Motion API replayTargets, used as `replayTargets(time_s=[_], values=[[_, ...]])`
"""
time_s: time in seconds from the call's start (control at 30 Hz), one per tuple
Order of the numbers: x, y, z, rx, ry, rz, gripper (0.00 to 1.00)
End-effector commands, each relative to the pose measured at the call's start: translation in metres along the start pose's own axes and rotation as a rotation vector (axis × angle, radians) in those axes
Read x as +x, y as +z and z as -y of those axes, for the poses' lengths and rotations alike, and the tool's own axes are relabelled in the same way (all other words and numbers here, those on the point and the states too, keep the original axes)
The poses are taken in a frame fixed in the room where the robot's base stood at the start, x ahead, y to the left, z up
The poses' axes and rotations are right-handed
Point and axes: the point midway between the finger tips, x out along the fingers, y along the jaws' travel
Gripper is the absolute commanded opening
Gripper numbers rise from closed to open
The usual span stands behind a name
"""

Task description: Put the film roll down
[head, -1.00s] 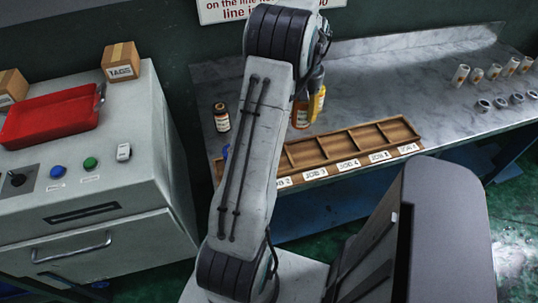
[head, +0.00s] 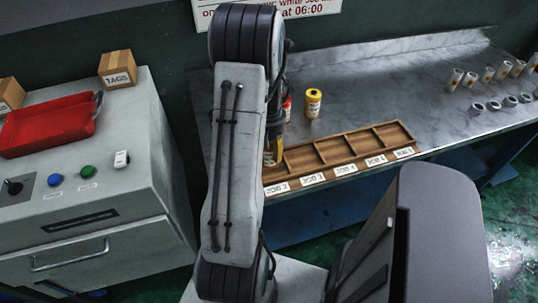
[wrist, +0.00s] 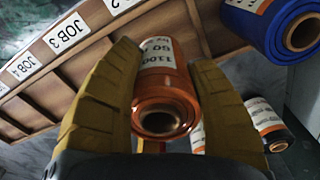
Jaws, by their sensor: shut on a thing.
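My gripper (head: 273,155) is low over the left part of the wooden tray (head: 300,160) in the head view, partly hidden by my arm. In the wrist view its yellow fingers (wrist: 165,60) are closed on both sides of an orange film roll (wrist: 164,98) with a white label. The roll's near end faces the camera. The tray (wrist: 88,64) lies beyond it, with labels such as JOB 3 along its edge. Whether the roll touches the tray cannot be told. A blue film roll (wrist: 285,25) is at the tray's end, beside the gripper.
A yellow roll (head: 313,103) and a red roll (head: 287,108) stand behind the tray. A black roll (wrist: 270,130) shows in the wrist view. Pale cylinders (head: 488,74) stand at the bench's right. The visible tray compartments to the right look empty.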

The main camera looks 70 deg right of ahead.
Motion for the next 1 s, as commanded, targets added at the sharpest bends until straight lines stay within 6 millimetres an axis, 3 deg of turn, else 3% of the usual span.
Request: replayTargets(time_s=[0.3,0.77,0.8,1.0], values=[[0.03,0.001,0.0,0.0,-0.001,0.002,0.16],[0.036,0.0,0.0,0.0,0.0,0.001,0.16],[0.035,0.0,0.0,0.0,0.0,0.001,0.57],[0.034,0.0,0.0,0.0,0.0,0.001,0.74]])
